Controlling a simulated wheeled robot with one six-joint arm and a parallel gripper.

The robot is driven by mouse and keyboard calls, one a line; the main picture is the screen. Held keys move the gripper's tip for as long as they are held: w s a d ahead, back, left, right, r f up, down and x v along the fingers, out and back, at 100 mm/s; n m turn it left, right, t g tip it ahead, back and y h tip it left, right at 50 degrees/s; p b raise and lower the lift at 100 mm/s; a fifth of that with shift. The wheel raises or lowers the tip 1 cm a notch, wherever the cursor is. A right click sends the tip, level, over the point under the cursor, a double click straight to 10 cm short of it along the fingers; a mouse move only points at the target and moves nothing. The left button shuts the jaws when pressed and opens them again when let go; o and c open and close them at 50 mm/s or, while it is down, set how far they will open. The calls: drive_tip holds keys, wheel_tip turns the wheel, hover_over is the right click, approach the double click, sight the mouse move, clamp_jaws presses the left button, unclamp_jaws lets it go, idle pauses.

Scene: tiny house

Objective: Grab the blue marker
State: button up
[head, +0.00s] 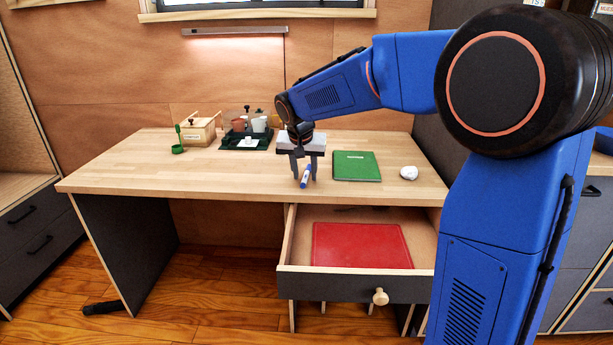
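The blue marker (306,177) has a blue and white body and shows on the desk top (225,178), near its front edge and behind the open drawer. It points roughly front to back. My gripper (304,177) is directed down over it, with one finger on each side of the marker. The fingers are apart, and a gap shows between them and the marker. The marker's far end is close under the gripper's body. I cannot tell how high the fingertips are above the desk.
A green book (356,166) and a white lump (409,173) lie to the right. A dark tray (247,141) with cups, a wooden box (198,132) and a green object (178,149) stand at the left. The open drawer (350,284) below holds a red item (361,246).

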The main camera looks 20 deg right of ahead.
drive_tip(key=shift+f, duration=0.15)
idle(0.3)
clamp_jaws()
